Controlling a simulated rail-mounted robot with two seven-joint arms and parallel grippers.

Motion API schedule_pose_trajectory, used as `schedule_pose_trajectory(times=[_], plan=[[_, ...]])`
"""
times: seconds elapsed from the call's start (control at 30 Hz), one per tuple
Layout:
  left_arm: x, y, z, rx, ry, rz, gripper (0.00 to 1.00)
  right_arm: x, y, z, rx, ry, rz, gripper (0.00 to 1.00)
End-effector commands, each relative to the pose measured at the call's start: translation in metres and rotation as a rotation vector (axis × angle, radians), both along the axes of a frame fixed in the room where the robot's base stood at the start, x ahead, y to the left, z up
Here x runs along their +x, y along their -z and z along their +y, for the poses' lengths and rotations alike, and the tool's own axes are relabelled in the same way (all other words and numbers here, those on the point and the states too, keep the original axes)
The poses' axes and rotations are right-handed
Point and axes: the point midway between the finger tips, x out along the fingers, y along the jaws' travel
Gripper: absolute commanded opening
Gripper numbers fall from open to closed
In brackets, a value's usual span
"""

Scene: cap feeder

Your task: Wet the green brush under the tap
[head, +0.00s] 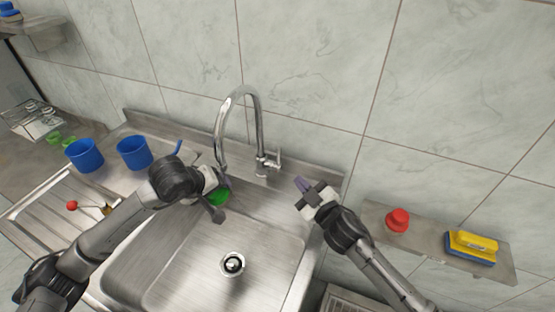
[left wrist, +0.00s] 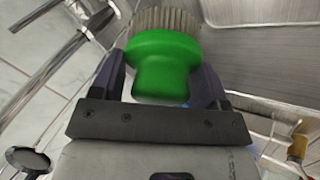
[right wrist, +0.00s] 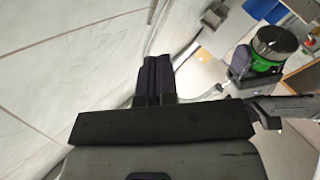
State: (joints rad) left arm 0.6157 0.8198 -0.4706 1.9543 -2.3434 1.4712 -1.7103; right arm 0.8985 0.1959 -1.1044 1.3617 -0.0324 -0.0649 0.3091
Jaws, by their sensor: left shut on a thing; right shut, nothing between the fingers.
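The green brush (head: 218,197) is in my left gripper (head: 220,184), over the back left of the sink. The left wrist view shows its rounded green handle (left wrist: 160,62) between the two fingers, with pale bristles beyond. The chrome tap (head: 240,92) arches behind the sink. Its spout end comes down close to the left gripper; whether the brush is directly under it I cannot tell. No water stream shows. The tap's lever (head: 274,161) is on the right of its base. My right gripper (head: 306,187) is shut and empty, right of the lever and apart from it.
The steel sink basin (head: 190,262) is open below, with a drain (head: 232,263). Two blue cups (head: 85,155) (head: 134,152) stand at the left.

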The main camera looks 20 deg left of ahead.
Motion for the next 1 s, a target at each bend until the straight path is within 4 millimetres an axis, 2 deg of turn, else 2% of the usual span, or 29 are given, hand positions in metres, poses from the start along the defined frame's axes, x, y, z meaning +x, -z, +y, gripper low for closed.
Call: schedule_pose_trajectory(times=[0.3,0.5,0.77,1.0], plan=[[0.0,0.0,0.0,0.0,0.0,0.0,0.5,-0.023,0.004,-0.003,-0.385,0.046,-0.505,0.0],[0.0,0.0,0.0,0.0,0.0,0.0,0.5,-0.032,0.005,-0.004,-0.556,0.07,-0.73,0.0],[0.0,0.0,0.0,0.0,0.0,0.0,0.5,-0.037,0.004,-0.003,-0.661,0.086,-0.868,0.0],[0.0,0.0,0.0,0.0,0.0,0.0,0.5,-0.022,0.001,0.018,-0.673,0.088,-0.886,0.0]])
